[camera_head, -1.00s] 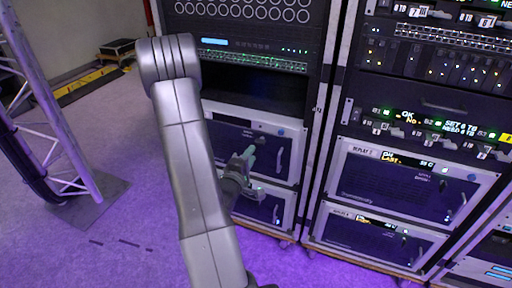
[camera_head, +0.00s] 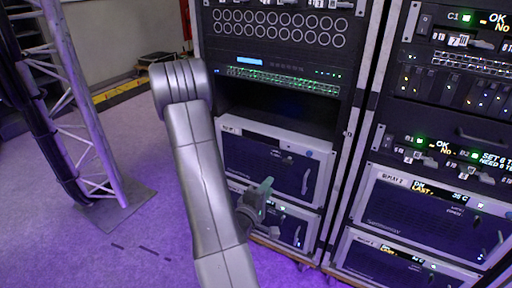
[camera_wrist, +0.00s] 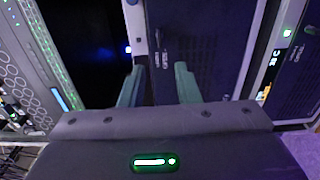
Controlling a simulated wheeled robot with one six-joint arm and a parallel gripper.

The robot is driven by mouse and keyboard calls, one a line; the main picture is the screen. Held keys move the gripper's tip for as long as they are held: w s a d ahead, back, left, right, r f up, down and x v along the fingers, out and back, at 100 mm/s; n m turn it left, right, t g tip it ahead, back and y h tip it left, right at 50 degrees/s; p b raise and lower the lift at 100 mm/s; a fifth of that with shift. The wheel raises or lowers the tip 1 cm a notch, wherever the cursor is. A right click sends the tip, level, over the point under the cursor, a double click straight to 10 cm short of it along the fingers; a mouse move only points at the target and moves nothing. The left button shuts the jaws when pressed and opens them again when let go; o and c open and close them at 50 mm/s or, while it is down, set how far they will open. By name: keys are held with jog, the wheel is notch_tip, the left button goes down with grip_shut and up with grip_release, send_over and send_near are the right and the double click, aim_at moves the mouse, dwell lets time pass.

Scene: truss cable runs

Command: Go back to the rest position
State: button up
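My gripper (camera_head: 262,190) is in front of the lower part of the left rack, at the end of my grey arm. In the wrist view my gripper (camera_wrist: 159,88) shows two green fingers held apart with nothing between them. Beyond the fingers is the dark front of a rack unit (camera_wrist: 205,45) with a small handle. The fingers appear apart from the rack, though the exact distance is hard to tell.
The left rack (camera_head: 285,150) and right rack (camera_head: 420,205) stand close in front, with lit panels and handles. A truss tower (camera_head: 85,110) on a base plate stands at left. Yellow-black tape (camera_head: 118,91) lies behind.

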aim_at(286, 163)
jog(key=x, duration=1.3)
jog(key=shift+w+d+b, duration=0.2)
jog(key=shift+b, duration=0.2)
jog(key=v, duration=1.4)
jog(key=w+d+m+b, duration=0.2)
jog(key=w+m, duration=0.1)
jog(key=m, duration=0.2)
jog(key=w+d+m+b, duration=0.2)
jog(key=w+d+m, duration=0.1)
jog(key=m, duration=0.3)
jog(key=w+d+m+b, duration=0.2)
jog(key=w+m, duration=0.3)
jog(key=m, duration=0.1)
jog(key=shift+w+d+r+b, duration=0.1)
jog(key=shift+w+d+b, duration=0.15)
jog(key=shift+d+b, duration=0.15)
